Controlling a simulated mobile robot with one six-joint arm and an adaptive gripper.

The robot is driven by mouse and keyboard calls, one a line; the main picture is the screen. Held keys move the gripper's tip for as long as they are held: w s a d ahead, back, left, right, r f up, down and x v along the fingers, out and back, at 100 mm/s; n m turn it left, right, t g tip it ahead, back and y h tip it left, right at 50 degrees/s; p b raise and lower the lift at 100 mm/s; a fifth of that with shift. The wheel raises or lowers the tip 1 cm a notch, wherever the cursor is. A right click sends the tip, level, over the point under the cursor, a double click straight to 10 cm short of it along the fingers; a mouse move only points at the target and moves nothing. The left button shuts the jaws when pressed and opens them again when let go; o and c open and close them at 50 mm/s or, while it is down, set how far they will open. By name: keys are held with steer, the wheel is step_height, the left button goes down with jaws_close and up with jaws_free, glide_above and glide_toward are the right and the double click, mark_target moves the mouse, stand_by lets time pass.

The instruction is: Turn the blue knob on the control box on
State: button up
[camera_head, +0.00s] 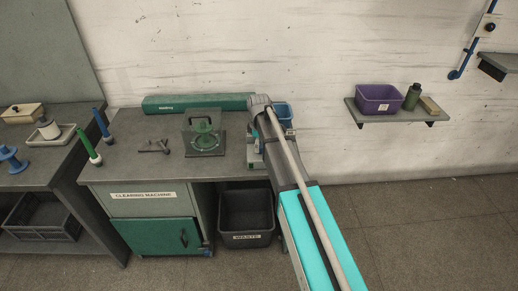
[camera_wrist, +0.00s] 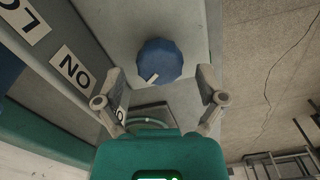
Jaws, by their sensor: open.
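The blue knob (camera_wrist: 160,58) shows in the wrist view on a pale grey face of the control box (camera_wrist: 112,22). A white mark on the knob's lower edge points down and a little left. In the head view my arm hides the knob.
A black waste bin (camera_head: 246,214) stands below. A wall shelf (camera_head: 400,116) is at right. Floor at right is clear.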

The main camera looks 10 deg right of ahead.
steer(key=shift+f, duration=0.2)
steer(key=c, duration=1.1)
